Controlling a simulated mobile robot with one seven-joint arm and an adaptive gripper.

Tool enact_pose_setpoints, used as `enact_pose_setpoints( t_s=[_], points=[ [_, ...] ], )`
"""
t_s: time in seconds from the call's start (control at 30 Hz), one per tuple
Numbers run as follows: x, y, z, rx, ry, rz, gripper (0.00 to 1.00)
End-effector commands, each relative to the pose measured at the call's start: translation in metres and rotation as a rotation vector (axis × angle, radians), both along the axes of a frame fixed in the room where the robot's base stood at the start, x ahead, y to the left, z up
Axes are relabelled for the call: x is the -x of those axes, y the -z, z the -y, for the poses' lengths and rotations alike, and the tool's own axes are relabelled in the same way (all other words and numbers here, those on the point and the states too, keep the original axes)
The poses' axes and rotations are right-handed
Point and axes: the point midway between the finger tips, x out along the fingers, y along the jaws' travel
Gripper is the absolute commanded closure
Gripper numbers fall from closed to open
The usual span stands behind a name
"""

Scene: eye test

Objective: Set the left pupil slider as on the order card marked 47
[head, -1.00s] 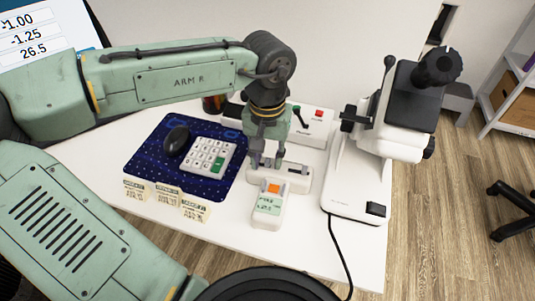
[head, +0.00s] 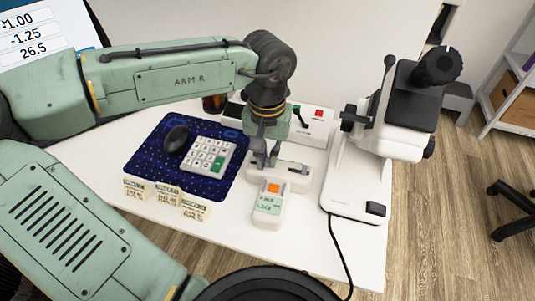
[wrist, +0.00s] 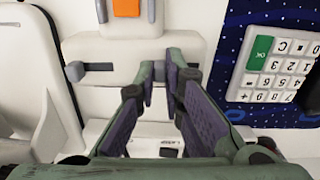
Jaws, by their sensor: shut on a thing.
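The pupil slider unit (head: 308,183) is a white block with dark slots, on the table right of the blue mat. My gripper (head: 267,163) points down over its left part. In the wrist view its fingers (wrist: 159,76) are shut on the left slider's small grey knob (wrist: 159,69). The right slider's grey knob (wrist: 75,71) stands at one end of its dark slot. A readout box (head: 269,204) with an orange button adjoins the unit; its digits are too small to read surely. Several order cards (head: 194,206) stand at the mat's front edge; I cannot make out a 47.
A white optical instrument (head: 352,190) stands close on the right. Behind is a box with a red button (head: 319,114). A screen (head: 35,40) shows numbers at top left.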

Motion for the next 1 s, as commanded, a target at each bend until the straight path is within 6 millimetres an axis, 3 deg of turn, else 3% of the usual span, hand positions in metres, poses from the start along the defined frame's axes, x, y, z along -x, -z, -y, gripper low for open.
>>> enact_pose_setpoints(
  t_s=[0.33,0.63,0.97,1.0],
  points=[
    [0.000,0.000,0.000,0.001,0.000,0.000,1.00],
    [-0.007,-0.001,-0.024,0.003,-0.002,0.000,1.00],
    [-0.008,0.000,-0.027,0.000,-0.001,0.002,1.00],
    [-0.008,0.000,-0.027,0.000,-0.001,0.002,0.89]
  ],
)
